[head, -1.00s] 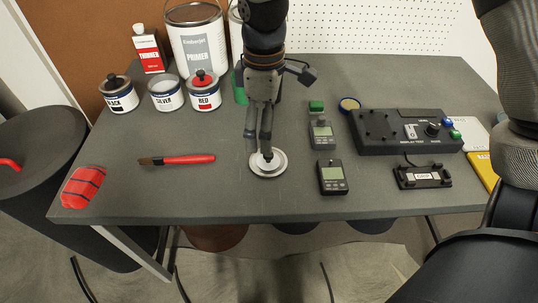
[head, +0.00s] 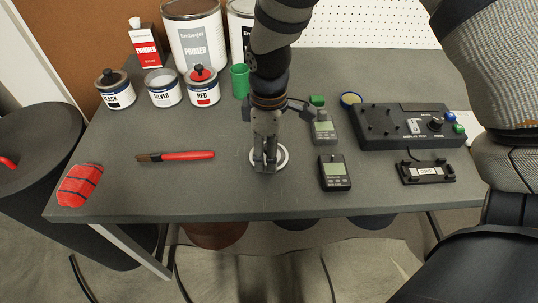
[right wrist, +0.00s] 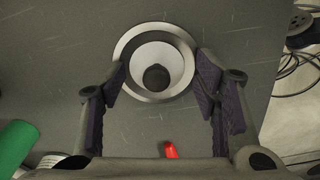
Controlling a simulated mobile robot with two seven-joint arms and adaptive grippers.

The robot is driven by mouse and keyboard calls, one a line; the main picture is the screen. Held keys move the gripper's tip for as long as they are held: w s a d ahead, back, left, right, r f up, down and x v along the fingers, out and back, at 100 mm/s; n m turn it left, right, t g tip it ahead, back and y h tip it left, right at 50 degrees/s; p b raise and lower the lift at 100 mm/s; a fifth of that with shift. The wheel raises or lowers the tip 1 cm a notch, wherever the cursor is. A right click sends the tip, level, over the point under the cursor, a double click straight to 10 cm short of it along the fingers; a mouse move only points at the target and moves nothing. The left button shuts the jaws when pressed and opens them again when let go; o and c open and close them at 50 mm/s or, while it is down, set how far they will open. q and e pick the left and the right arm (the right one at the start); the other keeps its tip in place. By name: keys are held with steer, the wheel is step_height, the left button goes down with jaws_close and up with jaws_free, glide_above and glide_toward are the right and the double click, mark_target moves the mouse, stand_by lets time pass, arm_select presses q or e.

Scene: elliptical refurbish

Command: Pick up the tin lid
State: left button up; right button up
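The tin lid is a round silver disc (head: 284,158) lying flat on the grey bench, partly hidden by my right gripper in the head view. In the right wrist view the lid (right wrist: 127,50) shows a bright rim, a pale middle and a black knob (right wrist: 157,77). My right gripper (head: 265,167) points down over the lid. In the wrist view its fingers (right wrist: 160,73) are spread, with the knob between the fingertips and a gap on each side. Whether the fingertips touch the lid cannot be told. My left gripper is not in view.
Black (head: 115,88), silver (head: 163,88) and red (head: 202,86) paint tins stand behind left; the silver one has no lid on. A green cup (head: 239,80), a brush (head: 185,157), two meters (head: 334,173) (head: 323,128) and a black control box (head: 410,130) surround the clear middle.

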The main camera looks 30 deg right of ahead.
steer(key=shift+s+f, duration=0.15)
steer(key=c, duration=0.6)
steer(key=shift+s+f, duration=0.1)
steer(key=shift+f, duration=0.05)
steer(key=shift+c, duration=0.2)
